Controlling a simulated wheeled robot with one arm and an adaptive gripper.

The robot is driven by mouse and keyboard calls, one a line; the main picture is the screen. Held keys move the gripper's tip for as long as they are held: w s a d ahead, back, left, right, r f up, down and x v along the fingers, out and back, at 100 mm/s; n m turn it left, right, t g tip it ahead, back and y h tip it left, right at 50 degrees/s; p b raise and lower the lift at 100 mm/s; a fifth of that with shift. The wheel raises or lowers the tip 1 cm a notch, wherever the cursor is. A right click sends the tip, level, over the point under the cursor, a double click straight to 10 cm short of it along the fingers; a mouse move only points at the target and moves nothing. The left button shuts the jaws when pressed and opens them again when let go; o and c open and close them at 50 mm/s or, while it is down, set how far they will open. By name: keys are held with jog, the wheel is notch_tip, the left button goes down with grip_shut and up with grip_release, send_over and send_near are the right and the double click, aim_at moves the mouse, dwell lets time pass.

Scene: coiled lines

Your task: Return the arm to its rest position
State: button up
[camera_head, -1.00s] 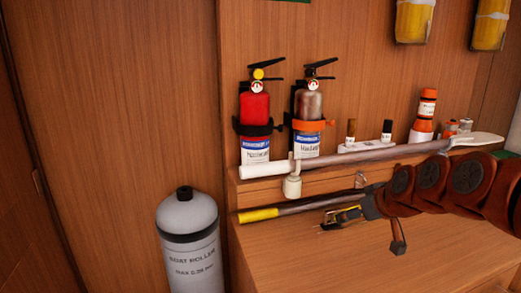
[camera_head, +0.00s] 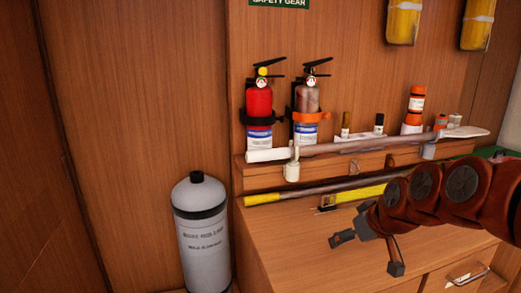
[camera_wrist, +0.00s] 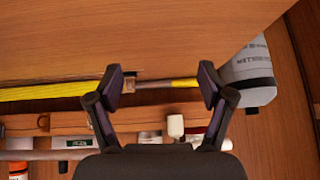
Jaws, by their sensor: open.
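My dark red arm (camera_head: 425,190) reaches in from the right in the head view, over the wooden bench. My gripper (camera_head: 368,254) hangs at its end with its two fingers spread apart and nothing between them. It is in front of the yellow-ended pole (camera_head: 265,198) and apart from it. The depth between fingers and pole is hard to judge there.
Red (camera_head: 259,103) and brown (camera_head: 306,100) extinguishers stand on the shelf behind a long grey-white pole (camera_head: 350,147). Orange canisters (camera_head: 413,110) stand at the right. A grey tank (camera_head: 202,230) stands left of the bench. The bench top (camera_head: 285,245) is clear front left.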

jog(key=s+a+f+m+g+h, duration=0.1)
jog(key=s+f+g, duration=0.25)
jog(key=s, duration=0.75)
jog(key=s+a+f+m+g+h, duration=0.1)
jog(key=s+f+g, duration=0.25)
jog(key=s, duration=0.85)
jog(key=s+a+f+m+g+h, duration=0.1)
jog(key=s+f+g, duration=0.25)
jog(key=s, duration=0.75)
notch_tip(320, 180, up, 14)
jog(key=w+t+p, duration=0.1)
jog(key=t+p, duration=0.1)
jog(key=p, duration=1.1)
jog(key=shift+w, duration=0.15)
jog(key=shift+d, duration=0.1)
jog(key=shift+c, duration=0.2)
